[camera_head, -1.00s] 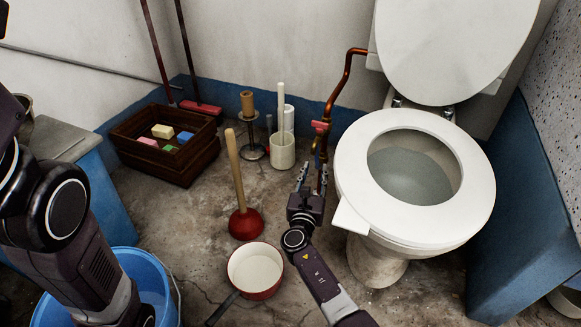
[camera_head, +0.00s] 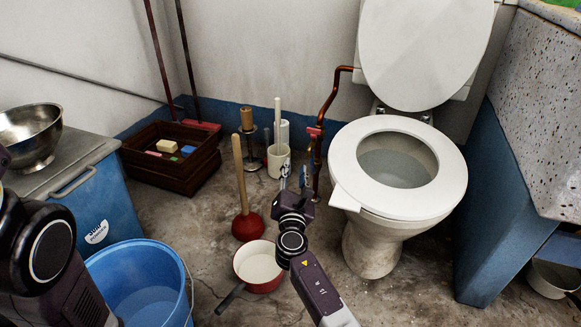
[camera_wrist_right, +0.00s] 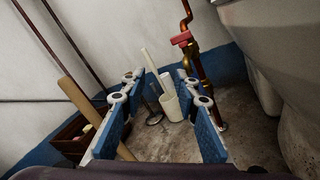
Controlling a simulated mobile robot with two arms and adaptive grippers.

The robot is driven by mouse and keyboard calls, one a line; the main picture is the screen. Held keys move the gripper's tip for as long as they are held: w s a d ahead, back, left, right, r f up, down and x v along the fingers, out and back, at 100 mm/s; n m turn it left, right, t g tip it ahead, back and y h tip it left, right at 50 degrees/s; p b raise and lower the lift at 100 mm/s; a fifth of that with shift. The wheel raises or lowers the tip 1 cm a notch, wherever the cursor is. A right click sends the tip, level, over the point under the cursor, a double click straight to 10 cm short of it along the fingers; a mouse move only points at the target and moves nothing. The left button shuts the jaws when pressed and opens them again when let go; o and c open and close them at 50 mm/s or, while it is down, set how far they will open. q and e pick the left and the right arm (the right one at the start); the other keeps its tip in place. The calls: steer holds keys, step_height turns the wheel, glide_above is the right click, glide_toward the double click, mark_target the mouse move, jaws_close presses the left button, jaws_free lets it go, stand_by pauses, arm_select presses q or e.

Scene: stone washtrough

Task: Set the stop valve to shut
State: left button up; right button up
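The stop valve (camera_head: 315,132) is a small red handle on a copper pipe (camera_head: 323,108) that runs down the back wall, left of the toilet. The handle appears to lie across the pipe; its exact angle is hard to tell. In the right wrist view the valve (camera_wrist_right: 181,38) is above and beyond the right fingertip. My right gripper (camera_head: 294,178) is open and empty, below and slightly left of the valve, apart from it. In the right wrist view its blue-padded fingers (camera_wrist_right: 156,78) are spread wide. My left arm shows at the lower left; its gripper is out of view.
The toilet (camera_head: 389,215) stands close on the right. A plunger (camera_head: 248,227), a red pan (camera_head: 258,285) and a white brush holder (camera_head: 279,161) stand left of my right arm. A blue bucket (camera_head: 105,265), wooden crate (camera_head: 185,184) and blue cooler (camera_head: 100,200) are farther left.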

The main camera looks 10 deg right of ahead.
steer(key=shift+w+a+r+m+y, duration=0.15)
steer(key=shift+a+r+m, duration=0.1)
steer(key=shift+r, duration=0.4)
steer(key=shift+w+a+r+m+y, duration=0.15)
steer(key=shift+a+r+m, duration=0.1)
steer(key=shift+r, duration=0.4)
steer(key=shift+s, duration=0.1)
